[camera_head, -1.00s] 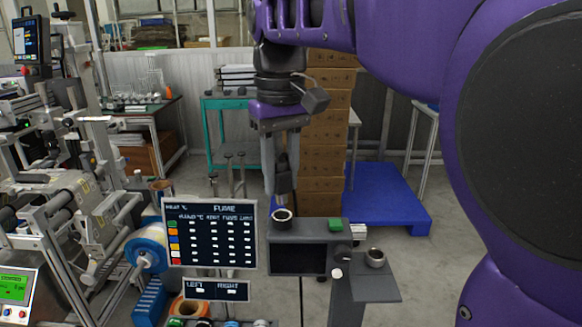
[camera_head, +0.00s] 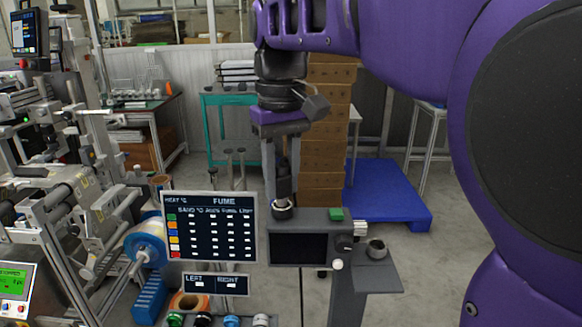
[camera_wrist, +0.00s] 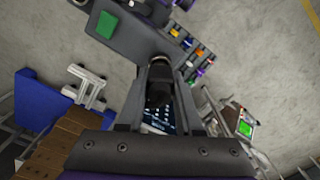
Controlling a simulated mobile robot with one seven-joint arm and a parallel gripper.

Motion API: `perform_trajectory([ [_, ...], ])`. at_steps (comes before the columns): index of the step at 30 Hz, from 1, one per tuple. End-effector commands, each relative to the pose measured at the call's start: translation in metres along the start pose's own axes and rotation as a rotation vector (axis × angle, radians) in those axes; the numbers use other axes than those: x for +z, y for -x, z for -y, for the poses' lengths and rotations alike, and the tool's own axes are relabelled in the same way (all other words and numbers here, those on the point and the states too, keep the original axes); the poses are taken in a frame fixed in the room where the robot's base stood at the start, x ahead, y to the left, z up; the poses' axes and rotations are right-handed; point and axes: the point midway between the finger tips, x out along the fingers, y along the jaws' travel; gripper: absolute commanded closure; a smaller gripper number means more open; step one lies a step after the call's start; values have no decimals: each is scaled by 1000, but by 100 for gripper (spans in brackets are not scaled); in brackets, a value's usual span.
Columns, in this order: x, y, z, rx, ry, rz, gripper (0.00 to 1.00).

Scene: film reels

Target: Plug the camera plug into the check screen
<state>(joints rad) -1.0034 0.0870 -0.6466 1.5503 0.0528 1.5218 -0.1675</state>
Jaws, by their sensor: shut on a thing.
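The check screen (camera_head: 297,248) is a grey box with a dark, blank display, on a stand in the middle of the head view. A round socket ring (camera_head: 281,211) sits on top at its left end. My gripper (camera_head: 281,170) is shut on the dark cylindrical camera plug (camera_head: 283,188) and holds it upright. The plug's lower end meets the ring; how deep it sits is hidden. In the wrist view the plug (camera_wrist: 158,92) lies between the fingers, lined up with the socket at the end of the grey box (camera_wrist: 128,40).
A green block (camera_head: 336,214) sits on the box top. A side shelf (camera_head: 372,281) holds a small cup (camera_head: 376,249). A heat and fume panel (camera_head: 209,226) stands close on the left. Stacked cartons (camera_head: 325,150) and a blue platform (camera_head: 390,195) are behind.

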Motion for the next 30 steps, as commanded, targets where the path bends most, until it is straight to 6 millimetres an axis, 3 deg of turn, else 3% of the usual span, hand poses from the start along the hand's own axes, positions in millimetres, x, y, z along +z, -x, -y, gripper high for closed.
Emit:
perform_trajectory([
  [9,0,-16,0,0,0,-1,100],
  [10,0,-14,0,0,0,-1,61],
  [15,0,-14,0,0,0,0,31],
  [25,0,-12,0,0,0,0,31],
  [30,-1,10,0,1,0,-2,31],
])
